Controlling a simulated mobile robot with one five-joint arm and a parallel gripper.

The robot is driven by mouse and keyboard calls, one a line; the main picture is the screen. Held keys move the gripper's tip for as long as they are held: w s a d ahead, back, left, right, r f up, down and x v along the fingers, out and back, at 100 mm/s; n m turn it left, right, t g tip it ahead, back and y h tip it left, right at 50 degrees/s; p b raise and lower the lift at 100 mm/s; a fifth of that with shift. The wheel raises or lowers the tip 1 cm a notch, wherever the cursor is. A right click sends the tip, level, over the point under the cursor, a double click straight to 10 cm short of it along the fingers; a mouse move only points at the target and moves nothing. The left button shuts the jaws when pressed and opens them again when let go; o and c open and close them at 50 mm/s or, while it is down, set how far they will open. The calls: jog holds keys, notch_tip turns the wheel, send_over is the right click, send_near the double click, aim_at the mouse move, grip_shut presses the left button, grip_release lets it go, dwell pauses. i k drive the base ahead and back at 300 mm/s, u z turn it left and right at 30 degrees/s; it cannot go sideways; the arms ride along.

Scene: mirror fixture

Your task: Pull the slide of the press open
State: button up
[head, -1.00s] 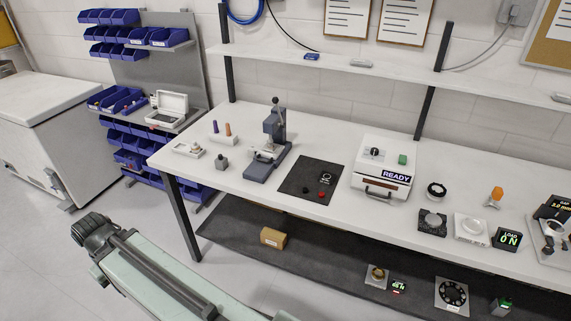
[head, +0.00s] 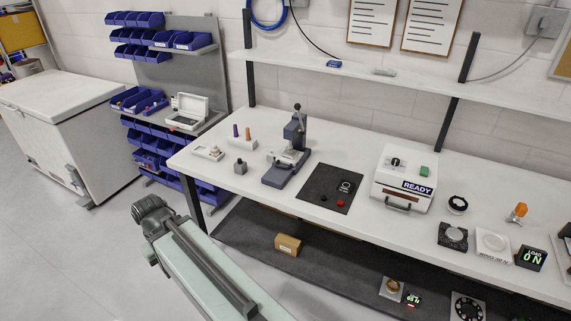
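The press (head: 289,150) stands on the left part of the white workbench. It has a dark grey-blue base and column, with a lever and round knob on top. Its pale slide (head: 281,157) sits low at the front of the column; how far it is out is too small to tell. My arm shows at the bottom of the head view, on the floor side of the bench and well apart from the press. My gripper's fingertips cannot be made out.
The white bench (head: 245,205) holds a small dark block (head: 240,167), a black mat (head: 330,188) right of the press, and a white READY box (head: 404,180). Pegs stand behind the block. A lower shelf (head: 262,228) carries a cardboard box (head: 288,245). Floor at the left front is clear.

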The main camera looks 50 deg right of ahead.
aim_at(283, 159)
jog(key=z, duration=0.1)
jog(key=i, duration=1)
jog(key=u, duration=0.1)
